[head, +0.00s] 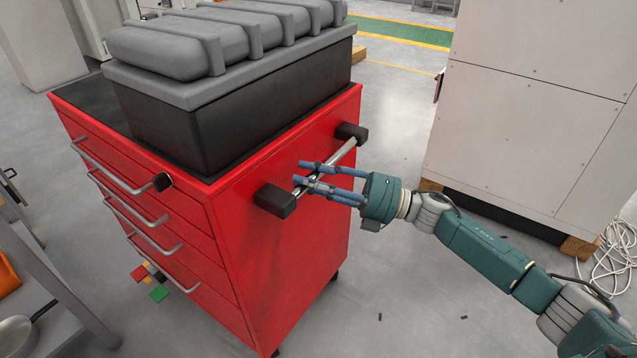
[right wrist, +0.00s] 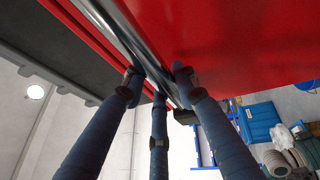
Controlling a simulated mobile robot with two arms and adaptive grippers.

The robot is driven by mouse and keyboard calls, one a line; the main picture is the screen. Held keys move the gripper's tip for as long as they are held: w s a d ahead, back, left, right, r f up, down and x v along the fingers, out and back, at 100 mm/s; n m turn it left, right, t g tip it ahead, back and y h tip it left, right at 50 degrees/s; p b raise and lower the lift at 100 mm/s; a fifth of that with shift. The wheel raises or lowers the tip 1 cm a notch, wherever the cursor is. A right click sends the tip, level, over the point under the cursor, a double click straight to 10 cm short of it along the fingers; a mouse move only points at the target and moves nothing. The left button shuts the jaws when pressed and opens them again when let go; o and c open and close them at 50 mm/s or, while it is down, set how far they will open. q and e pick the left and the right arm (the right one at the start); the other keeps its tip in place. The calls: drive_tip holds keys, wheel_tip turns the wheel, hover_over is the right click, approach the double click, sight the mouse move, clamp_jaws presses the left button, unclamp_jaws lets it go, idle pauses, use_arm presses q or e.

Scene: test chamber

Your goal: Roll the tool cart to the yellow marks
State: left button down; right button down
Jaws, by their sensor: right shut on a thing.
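The red tool cart (head: 275,240) stands in the middle of the head view, with drawers on its left face and a large black case with a grey lid (head: 230,95) on top. A metal push handle (head: 325,168) with black end brackets runs along its right side. My right gripper (head: 305,178) is shut on this handle near its front bracket. In the right wrist view the fingers (right wrist: 155,85) reach up around the handle bar (right wrist: 112,35) beside the red side panel (right wrist: 225,40). My left gripper is not in view. Yellow lines (head: 400,68) show on the floor at the back; which marks are meant I cannot tell.
A large white cabinet (head: 540,100) on wooden blocks stands at the right, with a loose white cable (head: 612,250) by it. A grey bench (head: 45,270) is close at the left. Small coloured pieces (head: 158,292) lie by the cart. Floor right of the cart is mostly clear.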

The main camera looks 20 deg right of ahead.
drive_tip(key=shift+w+a, duration=0.55)
drive_tip(key=shift+w, duration=0.2)
drive_tip(key=c, duration=1.5)
unclamp_jaws()
drive_tip(key=shift+s, duration=0.1)
drive_tip(key=shift+o, duration=1)
drive_tip(key=shift+s+d, duration=0.25)
drive_tip(key=shift+d, duration=0.1)
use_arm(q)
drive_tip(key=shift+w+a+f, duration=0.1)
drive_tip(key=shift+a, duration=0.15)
use_arm(e)
drive_tip(key=shift+s+d+f, duration=0.1)
drive_tip(key=shift+d+f, duration=0.05)
drive_tip(key=shift+d, duration=0.05)
drive_tip(key=v, duration=1.1)
drive_tip(key=shift+d, duration=0.3)
